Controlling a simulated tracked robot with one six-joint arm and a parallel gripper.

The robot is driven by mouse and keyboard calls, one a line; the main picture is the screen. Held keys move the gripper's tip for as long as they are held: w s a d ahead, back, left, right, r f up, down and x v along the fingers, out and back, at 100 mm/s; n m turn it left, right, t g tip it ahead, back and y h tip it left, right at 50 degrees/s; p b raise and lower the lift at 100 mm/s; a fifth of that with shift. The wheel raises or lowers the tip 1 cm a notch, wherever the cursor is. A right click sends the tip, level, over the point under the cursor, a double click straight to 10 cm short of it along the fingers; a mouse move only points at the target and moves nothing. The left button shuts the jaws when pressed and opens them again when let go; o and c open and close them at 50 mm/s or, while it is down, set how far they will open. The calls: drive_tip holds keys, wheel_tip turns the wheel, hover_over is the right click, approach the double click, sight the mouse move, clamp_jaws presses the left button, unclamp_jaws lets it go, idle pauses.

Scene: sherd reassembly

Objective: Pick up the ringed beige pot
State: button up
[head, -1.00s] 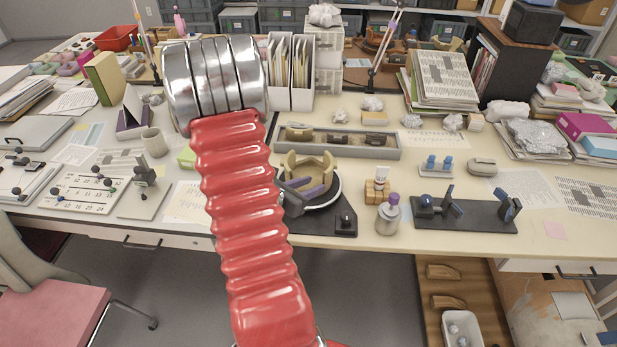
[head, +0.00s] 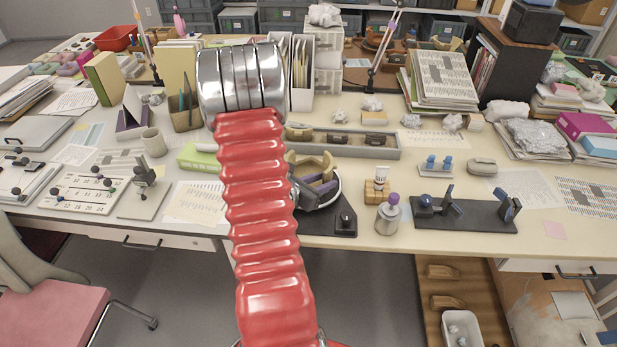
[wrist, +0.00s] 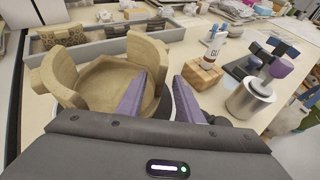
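The beige pot (wrist: 105,82) is open-topped, with a jagged, broken rim of tall wall pieces. It sits on a dark round stand, and my arm partly hides it in the head view (head: 312,162). My gripper (wrist: 160,92) shows two purple fingers, spread apart and open. In the wrist view the left finger overlaps the pot's inside and the right finger is outside its right wall. That wall shows between the fingers; I cannot tell whether either touches it. In the head view the gripper is mostly hidden behind my red arm.
A wooden block (head: 377,191) with a white tube and a metal jar (head: 389,218) with a purple top stand right of the pot. A grey tray (head: 340,143) with sherds lies behind it. A dark fixture (head: 465,215) is farther right. The table's front edge is close.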

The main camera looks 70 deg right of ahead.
drive_tip(key=shift+c, duration=0.4)
clamp_jaws()
idle(0.4)
idle(1.0)
